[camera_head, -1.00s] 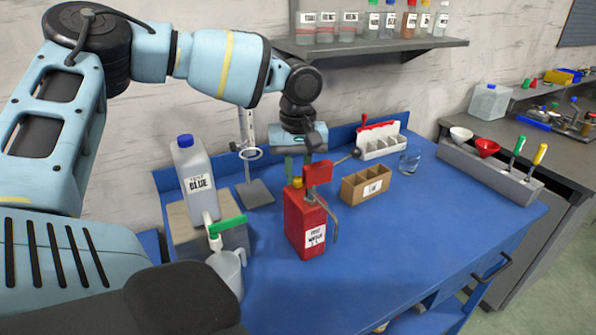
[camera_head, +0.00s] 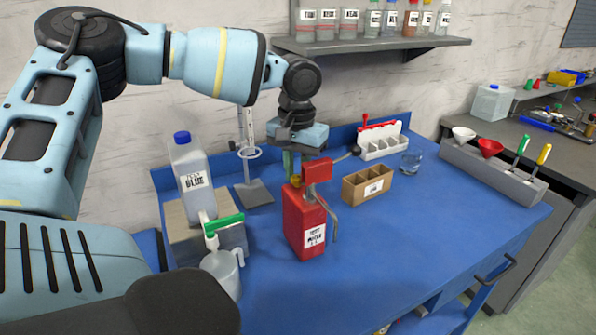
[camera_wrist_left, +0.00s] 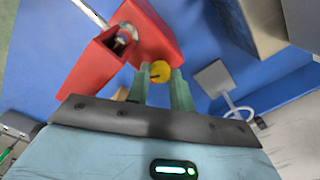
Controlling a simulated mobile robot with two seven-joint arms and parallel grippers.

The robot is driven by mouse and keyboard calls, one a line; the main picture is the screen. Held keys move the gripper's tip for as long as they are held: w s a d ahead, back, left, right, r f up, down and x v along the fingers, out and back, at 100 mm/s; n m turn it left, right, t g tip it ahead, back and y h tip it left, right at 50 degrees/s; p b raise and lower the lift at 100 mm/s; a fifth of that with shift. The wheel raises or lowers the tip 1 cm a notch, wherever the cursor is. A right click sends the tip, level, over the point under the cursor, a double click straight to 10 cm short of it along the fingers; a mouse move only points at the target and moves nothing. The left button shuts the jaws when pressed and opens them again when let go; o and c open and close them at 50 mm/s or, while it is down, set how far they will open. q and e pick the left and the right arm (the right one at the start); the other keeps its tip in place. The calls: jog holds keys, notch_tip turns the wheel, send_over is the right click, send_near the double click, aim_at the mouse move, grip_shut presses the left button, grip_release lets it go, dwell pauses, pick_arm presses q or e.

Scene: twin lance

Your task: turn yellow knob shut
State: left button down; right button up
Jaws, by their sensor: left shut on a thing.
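A red canister (camera_head: 304,225) with a white label stands upright on the blue bench. A red tap with a metal spout and lever sits on its top. The yellow knob (camera_head: 295,181) is on the canister's top, behind the tap, and is partly hidden in the head view. My left gripper (camera_head: 293,170) reaches down to it from above. In the left wrist view the yellow knob (camera_wrist_left: 160,71) sits between my green fingertips, which are shut on it. The canister (camera_wrist_left: 148,38) and red tap (camera_wrist_left: 95,65) also show there. My right gripper is not in view.
A jug labelled BLUE (camera_head: 191,172) stands on a block at the left, with a grey pitcher (camera_head: 222,270) below its green tap. A ring stand (camera_head: 253,192) is behind. A cardboard box (camera_head: 367,187) stands right of the canister. The front right bench is clear.

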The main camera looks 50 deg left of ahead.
aim_at(297, 177)
pick_arm(q)
jog(key=m, duration=0.5)
jog(key=shift+m, duration=0.3)
jog(key=m, duration=0.5)
jog(key=shift+m, duration=0.3)
jog(key=c, duration=1.2)
grip_release()
jog(key=shift+r, duration=0.1)
jog(key=shift+r, duration=3.85)
